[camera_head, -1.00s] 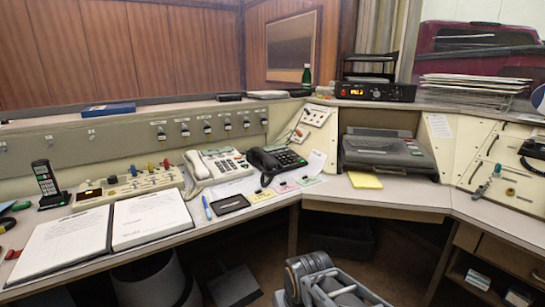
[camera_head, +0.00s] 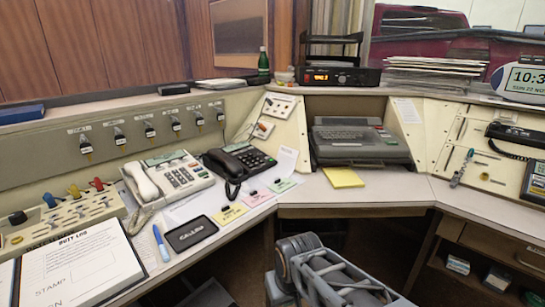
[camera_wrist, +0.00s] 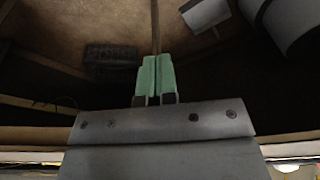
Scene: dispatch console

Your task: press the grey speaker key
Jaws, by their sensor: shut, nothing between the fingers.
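A white corded telephone (camera_head: 170,180) with a handset on its left side and rows of keys stands on the desk, left of centre. A black corded telephone (camera_head: 240,162) stands just right of it. The grey speaker key cannot be picked out on either phone at this size. My gripper (camera_wrist: 155,78), with pale green fingers, is shut and empty in the wrist view. It faces a dark space and brown floor, away from both phones. In the head view only my grey arm shows, in front of the desk; my gripper is out of that picture.
An open duty log (camera_head: 80,270), a blue pen (camera_head: 160,243) and a black pad (camera_head: 190,233) lie before the white phone. Coloured notes (camera_head: 230,213) lie before the black phone. A lever panel (camera_head: 60,218) stands left. A grey typewriter-like machine (camera_head: 360,142) sits in the corner.

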